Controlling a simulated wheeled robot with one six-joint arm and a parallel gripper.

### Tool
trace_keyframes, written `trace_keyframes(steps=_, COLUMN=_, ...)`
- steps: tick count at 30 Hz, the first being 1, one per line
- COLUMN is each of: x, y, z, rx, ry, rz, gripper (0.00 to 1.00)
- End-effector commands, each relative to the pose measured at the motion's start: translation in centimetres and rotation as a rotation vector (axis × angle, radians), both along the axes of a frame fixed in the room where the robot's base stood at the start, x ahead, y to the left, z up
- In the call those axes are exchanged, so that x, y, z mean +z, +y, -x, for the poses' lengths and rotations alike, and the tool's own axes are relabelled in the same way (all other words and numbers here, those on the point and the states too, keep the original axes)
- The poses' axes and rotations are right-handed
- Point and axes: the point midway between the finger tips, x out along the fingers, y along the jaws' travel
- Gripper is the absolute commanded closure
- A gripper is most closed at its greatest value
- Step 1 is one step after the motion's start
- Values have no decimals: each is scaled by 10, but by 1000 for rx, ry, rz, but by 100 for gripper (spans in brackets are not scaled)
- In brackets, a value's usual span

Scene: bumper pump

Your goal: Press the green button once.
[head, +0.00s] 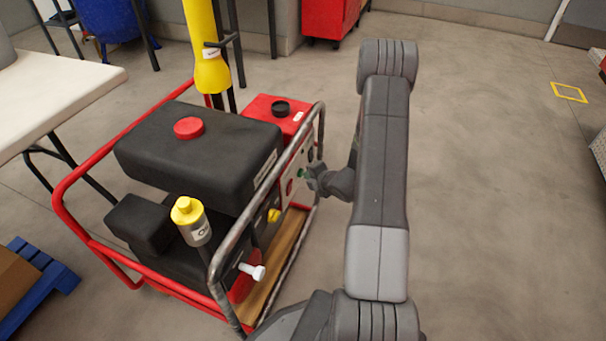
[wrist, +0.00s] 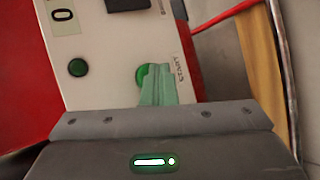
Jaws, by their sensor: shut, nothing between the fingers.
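The green button (wrist: 143,75) sits on a white panel beside a label that reads START. The fingertips of my gripper (wrist: 160,84) overlap its lower right part in the wrist view and hide some of it. I cannot tell whether they touch it. The fingers are shut with nothing between them and carry a green tint. In the head view the green button (head: 301,172) is small, on the panel at the right end of the red-framed pump, and my gripper (head: 311,177) is right against or just in front of it.
The machine's tube frame (head: 213,265) runs close beside my gripper. A white table (head: 60,85) stands at the left.

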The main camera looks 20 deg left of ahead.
Motion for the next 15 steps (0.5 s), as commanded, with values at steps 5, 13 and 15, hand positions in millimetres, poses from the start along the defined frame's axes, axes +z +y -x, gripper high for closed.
trace_keyframes(steps=5, x=0, y=-9, z=0, rx=0, ry=0, rz=1, gripper=100)
trace_keyframes(steps=13, x=0, y=-16, z=0, rx=1, ry=1, rz=1, gripper=100)
trace_keyframes(steps=15, x=0, y=-16, z=0, rx=1, ry=1, rz=1, gripper=100)
